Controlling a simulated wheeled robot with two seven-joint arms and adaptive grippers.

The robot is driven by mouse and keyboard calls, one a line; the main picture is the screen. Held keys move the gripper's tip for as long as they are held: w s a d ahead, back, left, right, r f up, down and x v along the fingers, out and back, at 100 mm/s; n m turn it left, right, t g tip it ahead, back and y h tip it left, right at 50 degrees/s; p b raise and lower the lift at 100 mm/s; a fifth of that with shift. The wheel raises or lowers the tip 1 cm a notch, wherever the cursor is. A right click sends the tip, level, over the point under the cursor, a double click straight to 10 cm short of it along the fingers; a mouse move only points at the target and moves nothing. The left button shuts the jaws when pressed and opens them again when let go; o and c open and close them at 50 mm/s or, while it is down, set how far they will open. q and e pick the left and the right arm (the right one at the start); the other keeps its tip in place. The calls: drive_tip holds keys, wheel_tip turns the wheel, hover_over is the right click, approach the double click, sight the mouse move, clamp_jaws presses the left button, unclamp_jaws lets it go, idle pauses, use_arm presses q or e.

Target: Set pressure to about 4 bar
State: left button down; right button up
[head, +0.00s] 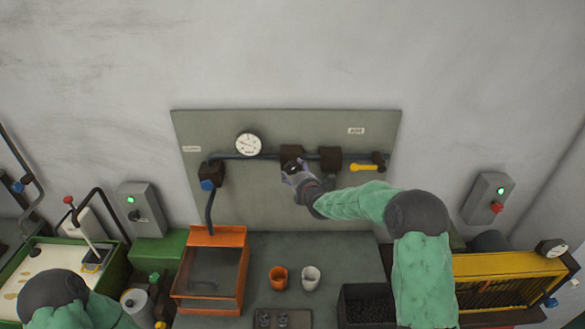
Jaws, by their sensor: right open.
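A round white pressure gauge (248,144) is mounted on the grey wall panel (270,210), at the left part of a dark pipe. Its needle is too small to read. A dark brown block (291,152) sits on the pipe to the right of the gauge. My right gripper (290,172) is open at the lower front of this block, around or against a small dark part there. The fingers partly hide that part, and I cannot tell whether they touch it. My left arm shows at the lower left, with its gripper out of view.
A second dark block (330,158) and a yellow-handled valve (364,167) are right of the gripper. A blue knob (207,185) is at the left. Below are an orange-framed box (240,237), an orange cup (278,278), a white cup (310,279) and a black bin (343,309).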

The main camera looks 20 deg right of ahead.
sight(293, 169)
drive_tip(key=shift+p+x, duration=0.35)
drive_tip(key=shift+x, duration=1.55)
drive_tip(key=c, duration=1.1)
